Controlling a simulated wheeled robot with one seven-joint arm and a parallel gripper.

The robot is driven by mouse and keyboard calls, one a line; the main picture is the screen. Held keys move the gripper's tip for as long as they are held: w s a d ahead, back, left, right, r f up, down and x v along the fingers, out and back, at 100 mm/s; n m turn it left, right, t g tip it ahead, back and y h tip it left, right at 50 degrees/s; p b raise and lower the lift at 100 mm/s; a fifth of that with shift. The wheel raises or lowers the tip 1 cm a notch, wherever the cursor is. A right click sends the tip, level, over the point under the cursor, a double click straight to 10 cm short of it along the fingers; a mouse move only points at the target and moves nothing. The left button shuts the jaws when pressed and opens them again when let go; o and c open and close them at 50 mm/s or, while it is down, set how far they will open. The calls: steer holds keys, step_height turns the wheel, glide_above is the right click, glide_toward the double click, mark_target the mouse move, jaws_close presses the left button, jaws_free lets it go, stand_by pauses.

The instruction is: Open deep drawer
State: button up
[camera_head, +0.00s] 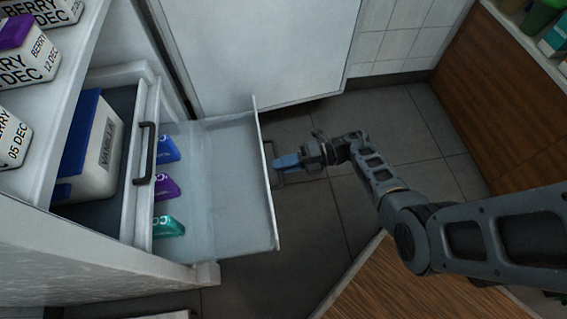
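The deep drawer (225,180) is pale and pulled well out from the cabinet, with its inside visible from above. Its front panel (265,185) has a dark bar handle (273,180) on the outer side. My gripper (283,161) is at this handle, on the right of the front panel, with its bluish tip overlapping the handle in the picture. Whether the fingers are open or closed around the bar is too small to tell.
Blue (167,150), purple (165,187) and teal (168,227) items lie in the drawer. Above it, a shallower drawer with a dark handle (145,153) holds a VANILLA carton (100,150). A wooden counter (365,285) stands at lower right. Tiled floor (330,215) is clear between.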

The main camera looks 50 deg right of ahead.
steer(key=shift+o, duration=1.3)
steer(key=p+v, duration=0.1)
steer(key=v, duration=0.6)
steer(key=shift+s+d, duration=0.25)
steer(key=shift+d, duration=0.1)
steer(key=shift+s, duration=0.1)
